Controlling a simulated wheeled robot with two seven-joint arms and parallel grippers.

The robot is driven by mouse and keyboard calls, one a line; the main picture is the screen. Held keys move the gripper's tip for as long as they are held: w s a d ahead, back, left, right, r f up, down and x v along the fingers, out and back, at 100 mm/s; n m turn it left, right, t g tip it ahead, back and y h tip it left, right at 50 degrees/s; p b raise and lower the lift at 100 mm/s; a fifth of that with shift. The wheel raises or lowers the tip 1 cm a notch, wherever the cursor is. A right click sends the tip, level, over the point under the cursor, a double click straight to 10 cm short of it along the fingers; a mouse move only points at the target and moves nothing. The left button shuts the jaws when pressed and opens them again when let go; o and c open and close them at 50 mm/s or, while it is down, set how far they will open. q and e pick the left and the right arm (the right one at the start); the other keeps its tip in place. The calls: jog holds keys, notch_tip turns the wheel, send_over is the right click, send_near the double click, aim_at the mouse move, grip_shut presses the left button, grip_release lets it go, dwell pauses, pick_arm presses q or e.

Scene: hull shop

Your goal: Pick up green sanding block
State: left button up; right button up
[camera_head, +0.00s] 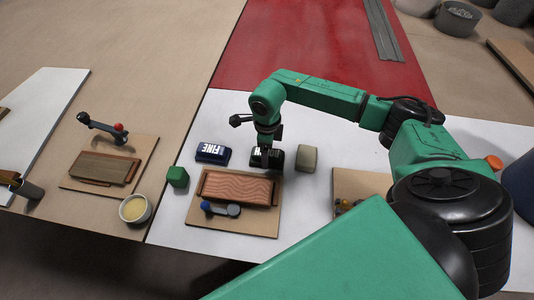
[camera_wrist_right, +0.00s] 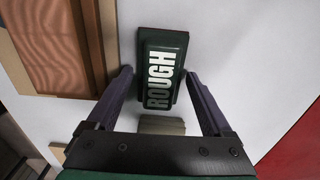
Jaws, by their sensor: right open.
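The green sanding block, dark green with white "ROUGH" lettering, lies on the white tabletop. In the right wrist view the block (camera_wrist_right: 163,70) sits between my two finger tips, with a narrow gap showing on each side. In the head view the block (camera_head: 257,157) is partly hidden by my right gripper (camera_head: 267,160), which is over it. My right gripper (camera_wrist_right: 159,74) is open and points down at the block. My left gripper is not in view.
A blue "FINE" block (camera_head: 212,152) lies left of the gripper and a beige block (camera_head: 307,158) right of it. A wood piece (camera_head: 238,187) on a board sits just in front. A green cube (camera_head: 178,176) is farther left. White tabletop (camera_head: 225,115) behind is clear.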

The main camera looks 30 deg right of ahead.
jog(key=c, duration=1.2)
jog(key=shift+o, duration=0.2)
jog(key=shift+r, duration=0.1)
notch_tip(320, 180, up, 20)
jog(key=b, duration=0.2)
